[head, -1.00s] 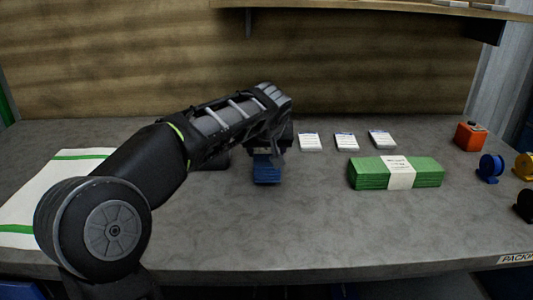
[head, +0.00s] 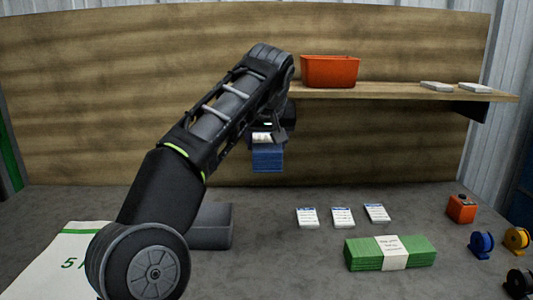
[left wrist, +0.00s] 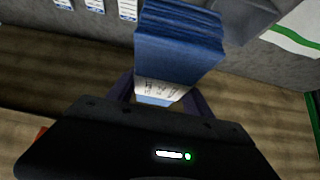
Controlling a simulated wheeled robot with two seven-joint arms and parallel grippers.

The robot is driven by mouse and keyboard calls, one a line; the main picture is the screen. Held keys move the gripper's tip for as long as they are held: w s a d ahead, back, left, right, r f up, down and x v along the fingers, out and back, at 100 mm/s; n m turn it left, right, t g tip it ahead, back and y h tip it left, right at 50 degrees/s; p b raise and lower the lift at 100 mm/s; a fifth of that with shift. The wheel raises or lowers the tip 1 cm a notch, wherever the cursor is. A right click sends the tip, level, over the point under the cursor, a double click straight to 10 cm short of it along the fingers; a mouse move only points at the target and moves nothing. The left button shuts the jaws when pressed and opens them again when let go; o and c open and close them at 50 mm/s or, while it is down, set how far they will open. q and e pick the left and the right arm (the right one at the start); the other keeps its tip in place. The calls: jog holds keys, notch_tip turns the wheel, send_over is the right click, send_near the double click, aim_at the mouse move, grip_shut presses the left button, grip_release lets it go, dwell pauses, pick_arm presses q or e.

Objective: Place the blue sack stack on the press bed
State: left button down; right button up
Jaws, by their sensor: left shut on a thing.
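The blue sack stack (head: 267,158) hangs from my left gripper (head: 268,130), raised well above the table in front of the wooden back panel. In the left wrist view the blue stack (left wrist: 180,45) shows with a white printed band (left wrist: 160,90) between the fingers of the left gripper (left wrist: 165,100), which is shut on it. A grey block (head: 212,227) on the table is partly hidden behind my left arm; I cannot tell whether it is the press bed. My right gripper is not in view.
A green banded stack (head: 420,250) lies on the table (head: 290,265) at right. Three white cards (head: 342,217) lie behind it. An orange bin (head: 329,71) stands on the shelf (head: 400,93). A white sack (head: 45,265) lies at left. Tape rolls (head: 481,243) stand at far right.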

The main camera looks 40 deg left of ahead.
pick_arm(q)
jog(key=shift+r, duration=0.4)
dwell(0.3)
